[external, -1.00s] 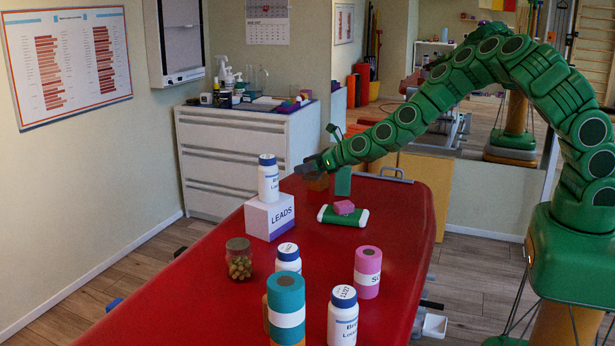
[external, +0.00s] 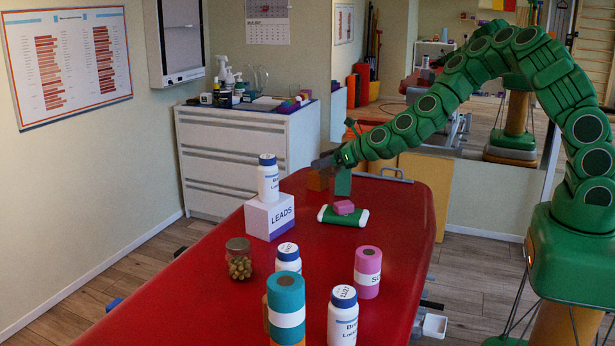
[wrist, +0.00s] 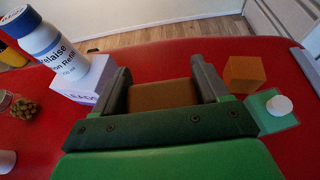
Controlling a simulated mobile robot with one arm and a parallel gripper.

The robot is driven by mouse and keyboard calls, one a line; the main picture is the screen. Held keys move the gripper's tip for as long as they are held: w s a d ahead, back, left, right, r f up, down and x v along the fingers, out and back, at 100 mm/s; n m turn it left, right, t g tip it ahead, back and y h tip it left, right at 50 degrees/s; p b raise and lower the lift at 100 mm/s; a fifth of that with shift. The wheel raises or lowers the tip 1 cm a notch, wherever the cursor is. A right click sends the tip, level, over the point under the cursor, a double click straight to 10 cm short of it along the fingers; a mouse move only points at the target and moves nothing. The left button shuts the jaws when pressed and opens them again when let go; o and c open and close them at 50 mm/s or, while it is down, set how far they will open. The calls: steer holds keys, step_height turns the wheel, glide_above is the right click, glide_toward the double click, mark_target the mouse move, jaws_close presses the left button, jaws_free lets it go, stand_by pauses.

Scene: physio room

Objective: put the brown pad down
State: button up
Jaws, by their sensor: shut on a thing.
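In the wrist view, the brown pad (wrist: 160,97) lies between the two dark fingers of my gripper (wrist: 162,80), which is shut on it. Red table top (wrist: 150,55) shows beyond the pad. I cannot tell how high the pad is above the table. I cannot make out the held pad there.
The orange-brown block (wrist: 243,73) and a teal block (external: 343,183) stand close to my gripper. A LEADS box (external: 270,218) with a white bottle (external: 268,180) on it stands to the left. A green-white roll (external: 328,216) bears a pink block (external: 344,207). Bare table lies between the box and the orange-brown block.

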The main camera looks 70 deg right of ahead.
steer(key=s+a+f+n+g+y, duration=0.25)
steer(key=a+n+y, duration=0.2)
steer(key=a, duration=1.05)
steer(key=s+a+f+n+g+y, duration=0.25)
steer(key=a+n+y, duration=0.2)
steer(key=a, duration=1.05)
steer(key=shift+t, duration=0.4)
steer(key=shift+w+d+f, duration=0.1)
steer(key=shift+f, duration=1.85)
steer(key=shift+w+d+f, duration=0.1)
steer(key=shift+f, duration=1.85)
steer(key=o, duration=1.1)
steer(key=shift+f, duration=0.1)
